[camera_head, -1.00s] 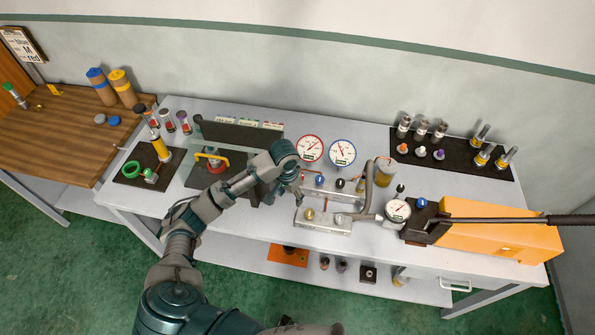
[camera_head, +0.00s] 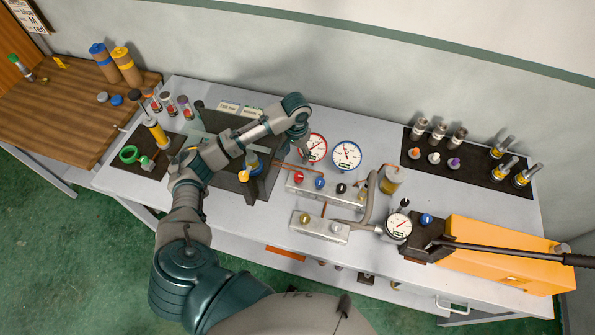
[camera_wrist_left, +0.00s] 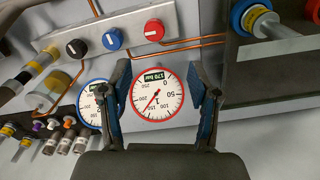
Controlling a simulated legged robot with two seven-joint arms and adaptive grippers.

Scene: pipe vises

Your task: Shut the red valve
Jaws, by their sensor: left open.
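The red valve knob (camera_head: 299,177) sits at the left end of a grey metal block, beside a blue knob (camera_head: 319,183) and a black knob (camera_head: 341,188). In the left wrist view the red knob (camera_wrist_left: 154,29) has a white pointer mark and stands beyond the fingertips, touched by neither. My left gripper (camera_wrist_left: 158,72) is open and empty, its two fingers either side of the red-rimmed gauge (camera_wrist_left: 157,98) in that view. In the head view the gripper hangs in front of the red-rimmed gauge (camera_head: 313,148), above and behind the red knob. My right gripper is out of view.
A blue-rimmed gauge (camera_head: 347,155) stands right of the red-rimmed one. A lower block (camera_head: 319,226) with a brass knob lies in front. An orange box (camera_head: 500,255) with a long black lever is at right. Copper pipes run near the knobs.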

